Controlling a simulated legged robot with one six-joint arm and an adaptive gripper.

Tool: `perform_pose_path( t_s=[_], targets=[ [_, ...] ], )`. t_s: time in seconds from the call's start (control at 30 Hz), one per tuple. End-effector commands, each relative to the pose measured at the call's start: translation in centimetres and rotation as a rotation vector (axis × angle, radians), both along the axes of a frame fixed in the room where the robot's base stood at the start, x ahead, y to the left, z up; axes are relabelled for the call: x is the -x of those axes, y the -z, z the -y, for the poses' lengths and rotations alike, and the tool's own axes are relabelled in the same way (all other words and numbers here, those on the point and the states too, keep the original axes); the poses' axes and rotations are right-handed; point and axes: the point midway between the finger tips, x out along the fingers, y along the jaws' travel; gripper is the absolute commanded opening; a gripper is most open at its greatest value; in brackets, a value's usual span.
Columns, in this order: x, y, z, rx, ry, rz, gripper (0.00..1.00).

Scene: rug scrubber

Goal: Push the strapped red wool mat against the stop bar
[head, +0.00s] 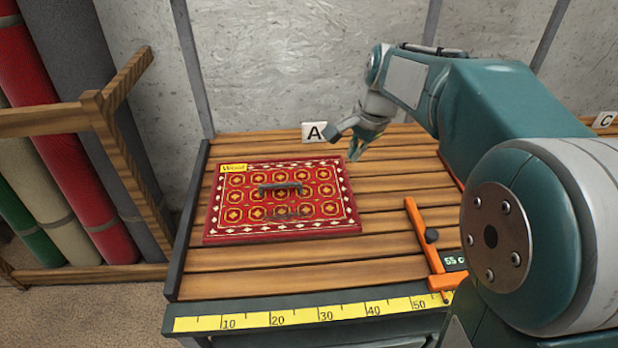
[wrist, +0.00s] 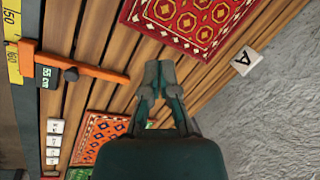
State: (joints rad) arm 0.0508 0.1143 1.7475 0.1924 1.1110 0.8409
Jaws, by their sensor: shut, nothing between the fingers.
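The red wool mat (head: 310,208), patterned in gold and white, lies flat on the slatted table. It has a dark strap handle (head: 280,187) on top and a yellow label at its far left corner. The orange stop bar (head: 420,235) lies to its right, with a clear gap of bare slats between them. My gripper (head: 357,150) is above the table near the mat's far right corner, shut and empty. In the wrist view, the gripper (wrist: 160,72) points between the mat (wrist: 195,18) and the stop bar (wrist: 85,68); the mat is partly cut off.
A yellow ruler (head: 320,312) runs along the table's front edge. A display reading 55 cm (wrist: 47,76) sits by the bar. Sign A (head: 314,132) stands behind the mat. An orange patterned mat (wrist: 100,130) lies beyond the bar. Rolled rugs (head: 75,150) stand in a wooden rack at left.

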Motion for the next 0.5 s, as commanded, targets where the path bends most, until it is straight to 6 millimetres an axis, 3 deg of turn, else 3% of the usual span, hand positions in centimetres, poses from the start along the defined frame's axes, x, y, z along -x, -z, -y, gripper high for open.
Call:
perform_pose_path(
  t_s=[0.2,0.5],
  targets=[
    [-5.7,3.6,-0.8,-0.073,0.203,-0.113,0.0],
    [-11.7,9.6,-0.5,-0.156,0.474,-0.263,0.0]
  ],
)
